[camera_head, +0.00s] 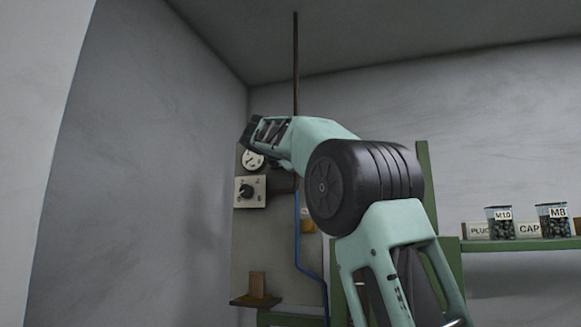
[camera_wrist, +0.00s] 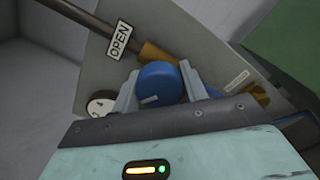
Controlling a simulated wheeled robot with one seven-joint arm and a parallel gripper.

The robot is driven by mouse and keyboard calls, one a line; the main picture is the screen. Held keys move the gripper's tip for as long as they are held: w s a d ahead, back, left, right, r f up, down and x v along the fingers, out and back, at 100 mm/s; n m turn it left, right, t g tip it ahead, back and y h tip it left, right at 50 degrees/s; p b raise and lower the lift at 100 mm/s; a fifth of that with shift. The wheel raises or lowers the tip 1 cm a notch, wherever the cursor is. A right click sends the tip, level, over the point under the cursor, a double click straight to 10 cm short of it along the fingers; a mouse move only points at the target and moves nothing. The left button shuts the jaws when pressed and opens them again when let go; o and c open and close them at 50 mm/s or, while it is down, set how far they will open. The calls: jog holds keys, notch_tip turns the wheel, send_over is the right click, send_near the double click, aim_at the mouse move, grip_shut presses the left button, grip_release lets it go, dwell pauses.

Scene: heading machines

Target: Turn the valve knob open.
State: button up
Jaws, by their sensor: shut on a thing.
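The blue valve knob (camera_wrist: 162,80) shows in the wrist view, round, with a small pale mark near its lower edge. My gripper (camera_wrist: 159,84) has one finger on each side of the knob and is shut on it. A white label reading OPEN (camera_wrist: 118,40) is on the panel at the knob's upper left. A brown pipe (camera_wrist: 158,54) runs behind the knob. In the head view my gripper (camera_head: 264,131) is at the upper part of the grey panel (camera_head: 262,245), and the knob is hidden behind it.
A round white gauge (camera_head: 252,160) and a black dial on a pale plate (camera_head: 247,191) are just below my gripper. A blue line (camera_head: 298,235) runs down the panel. A small wooden shelf (camera_head: 256,300) is at its foot. A green shelf (camera_head: 520,243) with jars stands at right.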

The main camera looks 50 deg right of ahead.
jog(key=m+b, duration=0.2)
jog(key=m, duration=0.3)
jog(key=shift+f+m, duration=0.1)
jog(key=shift+m, duration=0.3)
jog(key=m+b, duration=0.2)
jog(key=m, duration=0.3)
jog(key=shift+m, duration=0.4)
jog(key=o, duration=1)
jog(key=shift+c, duration=0.2)
jog(key=shift+a, duration=0.15)
jog(key=b+v, duration=0.6)
jog(key=v, duration=1.1)
